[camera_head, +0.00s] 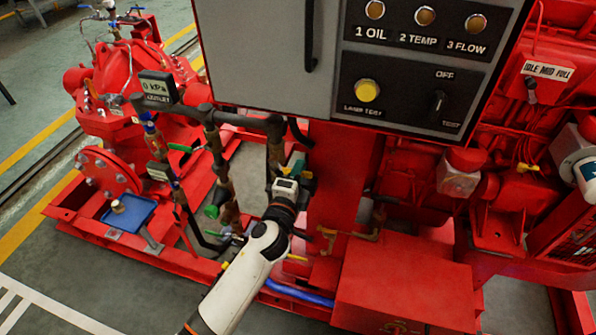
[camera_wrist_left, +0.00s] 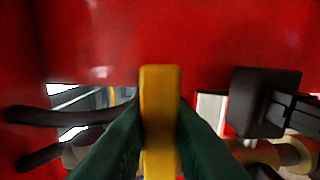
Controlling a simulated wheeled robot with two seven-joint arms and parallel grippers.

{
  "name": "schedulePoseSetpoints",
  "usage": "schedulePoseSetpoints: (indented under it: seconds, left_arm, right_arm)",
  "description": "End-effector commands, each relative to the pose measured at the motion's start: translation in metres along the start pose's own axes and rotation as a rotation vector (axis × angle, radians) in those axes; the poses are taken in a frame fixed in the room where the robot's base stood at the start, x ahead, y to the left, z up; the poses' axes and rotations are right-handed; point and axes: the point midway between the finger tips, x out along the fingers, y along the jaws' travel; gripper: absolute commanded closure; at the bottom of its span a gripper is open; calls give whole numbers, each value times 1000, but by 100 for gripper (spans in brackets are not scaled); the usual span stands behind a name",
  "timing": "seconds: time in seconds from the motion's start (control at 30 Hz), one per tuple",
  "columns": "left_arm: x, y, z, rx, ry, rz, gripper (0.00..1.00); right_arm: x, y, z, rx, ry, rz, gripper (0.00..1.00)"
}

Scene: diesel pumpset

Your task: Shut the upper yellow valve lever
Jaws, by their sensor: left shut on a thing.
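The upper yellow valve lever (camera_wrist_left: 160,105) stands upright in the middle of the left wrist view, between the two dark green fingers of my left gripper (camera_wrist_left: 160,135). The fingers are shut on it from both sides. In the head view my left gripper (camera_head: 293,168) reaches up to the pipework just below the grey control panel, and a little yellow shows at its tip. The wrist and fingers hide most of the lever and its valve body there. My right gripper is not in view.
The grey panel (camera_head: 265,55) overhangs close above the gripper. Dark pipes (camera_head: 215,160) run to its left, and a red post (camera_head: 338,170) stands to its right. A pressure display (camera_head: 158,86) sits at the left. A red box (camera_head: 405,285) stands at the lower right.

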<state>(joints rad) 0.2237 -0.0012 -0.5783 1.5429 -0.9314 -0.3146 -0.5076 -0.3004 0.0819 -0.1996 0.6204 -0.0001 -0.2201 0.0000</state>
Motion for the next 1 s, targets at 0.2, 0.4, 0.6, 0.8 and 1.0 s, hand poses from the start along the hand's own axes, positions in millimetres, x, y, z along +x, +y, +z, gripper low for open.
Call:
schedulePoseSetpoints:
  seconds: [0.2, 0.4, 0.6, 0.8, 1.0]
  left_arm:
    - [0, -1, 0, -4, 0, -3, 64]
    - [0, -1, 0, -3, 0, -1, 60]
    - [-6, -1, 0, -4, 0, -2, 60]
    - [-40, -2, 0, -5, -1, -3, 60]
    - [-84, -2, 0, -5, 0, -4, 60]
  right_arm:
    - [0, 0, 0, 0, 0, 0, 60]
    - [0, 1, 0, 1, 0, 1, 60]
    - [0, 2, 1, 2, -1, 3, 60]
    - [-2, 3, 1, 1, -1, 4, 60]
    - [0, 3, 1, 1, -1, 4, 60]
